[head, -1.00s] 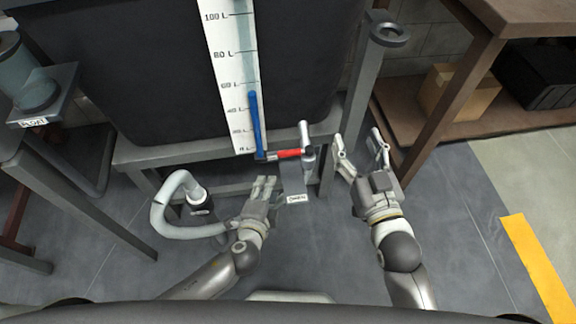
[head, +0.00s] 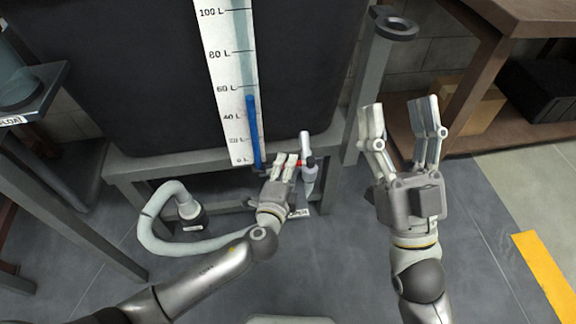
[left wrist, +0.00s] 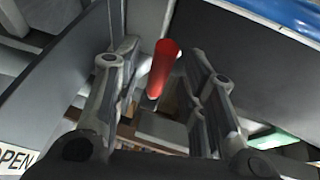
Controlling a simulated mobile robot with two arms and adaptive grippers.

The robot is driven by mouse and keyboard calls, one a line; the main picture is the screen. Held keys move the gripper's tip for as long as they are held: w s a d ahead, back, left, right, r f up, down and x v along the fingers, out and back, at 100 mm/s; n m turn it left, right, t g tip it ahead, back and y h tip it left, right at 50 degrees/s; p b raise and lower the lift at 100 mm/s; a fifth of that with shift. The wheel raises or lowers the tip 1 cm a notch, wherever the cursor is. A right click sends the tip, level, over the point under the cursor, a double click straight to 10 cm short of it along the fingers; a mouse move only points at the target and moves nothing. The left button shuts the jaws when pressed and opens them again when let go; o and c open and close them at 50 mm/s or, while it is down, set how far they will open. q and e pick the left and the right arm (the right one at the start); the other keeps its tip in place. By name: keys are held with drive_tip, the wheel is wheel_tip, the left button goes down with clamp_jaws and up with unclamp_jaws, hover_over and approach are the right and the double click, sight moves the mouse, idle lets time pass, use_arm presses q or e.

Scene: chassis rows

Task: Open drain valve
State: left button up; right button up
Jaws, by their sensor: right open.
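The drain valve (head: 310,177) sits under the front edge of the dark tank. Its red lever (left wrist: 163,68) shows in the left wrist view between the two fingers of my left gripper, with gaps on both sides. In the head view my left gripper (head: 285,161) is open at the lever and hides most of it; only a bit of red shows just right of the fingers. An OPEN label (head: 300,212) is partly hidden below the valve. My right gripper (head: 401,110) is open and empty, raised to the right of the tank stand.
The tank (head: 120,75) carries a white litre scale (head: 229,75) with a blue column. A pale hose (head: 150,228) curves on the floor at left. A grey post (head: 366,90) stands right of the valve, and a wooden shelf (head: 545,20) at far right.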

use_arm(q)
drive_tip(key=shift+x, duration=1.05)
use_arm(e)
drive_tip(key=shift+s+d+r+t+y, duration=0.1)
drive_tip(key=shift+s+r+t+y, duration=0.3)
drive_tip(key=shift+s+r+t, duration=0.45)
use_arm(q)
clamp_jaws()
use_arm(e)
drive_tip(key=shift+f, duration=0.1)
